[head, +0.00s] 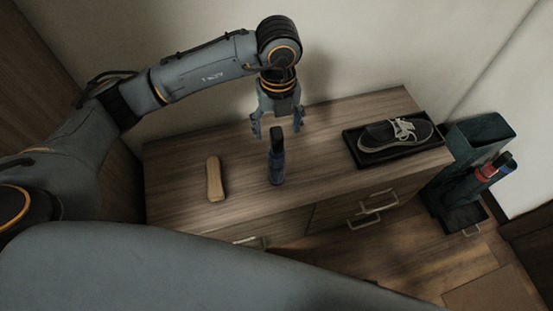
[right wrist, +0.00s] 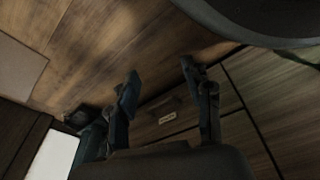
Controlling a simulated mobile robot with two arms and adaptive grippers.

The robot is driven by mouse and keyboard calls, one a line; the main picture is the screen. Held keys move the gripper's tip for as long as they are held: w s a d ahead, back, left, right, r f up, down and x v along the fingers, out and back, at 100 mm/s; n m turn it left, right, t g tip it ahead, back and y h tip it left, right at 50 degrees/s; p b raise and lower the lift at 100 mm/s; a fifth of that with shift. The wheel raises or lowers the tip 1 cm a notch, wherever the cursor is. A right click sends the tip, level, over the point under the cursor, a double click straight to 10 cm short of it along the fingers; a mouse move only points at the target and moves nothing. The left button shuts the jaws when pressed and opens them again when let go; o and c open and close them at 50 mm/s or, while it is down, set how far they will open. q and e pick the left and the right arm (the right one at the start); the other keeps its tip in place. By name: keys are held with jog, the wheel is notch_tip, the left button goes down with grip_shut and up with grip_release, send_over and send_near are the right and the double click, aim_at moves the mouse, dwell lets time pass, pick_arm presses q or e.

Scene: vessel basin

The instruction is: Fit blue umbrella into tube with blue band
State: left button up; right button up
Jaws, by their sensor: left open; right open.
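The blue umbrella (head: 277,170) is a short folded one with a dark upper part, standing upright on the cabinet top. My left gripper (head: 279,131) points down with open fingers around or just above the umbrella's dark top; I cannot tell whether they touch it. The dark teal umbrella stand (head: 452,186) is on the floor right of the cabinet. A red-and-black item (head: 487,171) sticks out of it, with a bit of blue beside it; the blue-banded tube is not clear. My right gripper (right wrist: 161,78) is open and empty above the floor in the right wrist view.
A dark tray (head: 353,141) holding a grey shoe (head: 396,134) is at the cabinet's right end. A tan wooden piece (head: 215,179) lies left of the umbrella. The wooden cabinet (head: 315,180) stands against the wall, with handles on its front.

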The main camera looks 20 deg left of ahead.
aim_at(277, 148)
pick_arm(q)
notch_tip(277, 148, down, 4)
jog(key=shift+r, duration=0.15)
notch_tip(277, 148, down, 4)
jog(key=shift+s+f+b, duration=0.1)
jog(key=shift+f+b, duration=0.05)
jog(key=shift+b, duration=0.25)
jog(key=shift+f, duration=0.35)
grip_shut()
pick_arm(e)
jog(key=w+r, duration=0.1)
jog(key=r, duration=0.1)
jog(key=shift+w+a+r, duration=0.1)
jog(key=shift+w+r, duration=0.25)
